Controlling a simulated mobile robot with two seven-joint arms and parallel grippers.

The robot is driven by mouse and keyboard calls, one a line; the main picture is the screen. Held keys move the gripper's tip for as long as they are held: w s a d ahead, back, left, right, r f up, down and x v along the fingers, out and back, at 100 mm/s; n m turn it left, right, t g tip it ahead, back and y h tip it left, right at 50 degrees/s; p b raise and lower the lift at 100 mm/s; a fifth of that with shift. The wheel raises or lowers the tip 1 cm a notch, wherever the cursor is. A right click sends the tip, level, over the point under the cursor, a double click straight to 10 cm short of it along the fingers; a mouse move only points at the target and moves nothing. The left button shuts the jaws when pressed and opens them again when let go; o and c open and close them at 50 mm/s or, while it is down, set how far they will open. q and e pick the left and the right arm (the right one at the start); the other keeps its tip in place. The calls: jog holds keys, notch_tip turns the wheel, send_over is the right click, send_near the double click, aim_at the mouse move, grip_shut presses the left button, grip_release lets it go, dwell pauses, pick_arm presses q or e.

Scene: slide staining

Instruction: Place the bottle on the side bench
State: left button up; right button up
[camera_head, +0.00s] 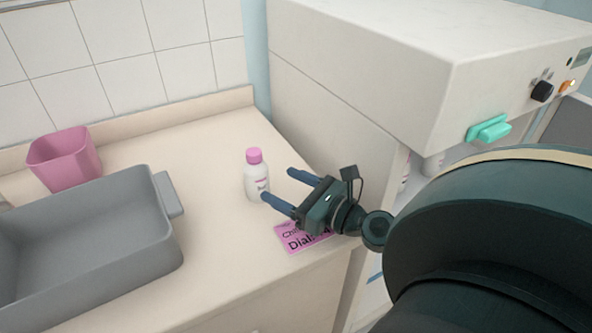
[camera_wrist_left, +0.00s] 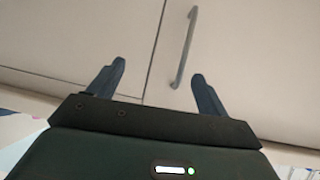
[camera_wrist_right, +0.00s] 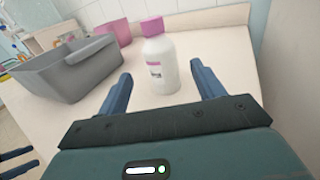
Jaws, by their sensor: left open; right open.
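A white bottle (camera_head: 257,180) with a pink cap stands upright on the side bench (camera_head: 215,140). It also shows in the right wrist view (camera_wrist_right: 160,62), ahead of and between the fingers. My right gripper (camera_head: 277,184) is open and empty just to the right of the bottle, its fingers pointing toward it. In the head view one fingertip overlaps the bottle's lower right edge; I cannot tell whether it touches. My left gripper (camera_wrist_left: 158,82) is open and empty in front of a pale cabinet door with a handle. It is not in the head view.
A grey basin (camera_head: 130,225) and a pink cup (camera_head: 62,158) stand on the bench to the left. A pink label (camera_head: 296,240) lies at the front edge below my right gripper. A large white cabinet unit (camera_head: 345,80) stands to the right. Bench behind the bottle is clear.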

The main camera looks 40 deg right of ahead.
jog(key=shift+b+v, duration=0.3)
jog(key=shift+v, duration=0.6)
jog(key=shift+s, duration=0.25)
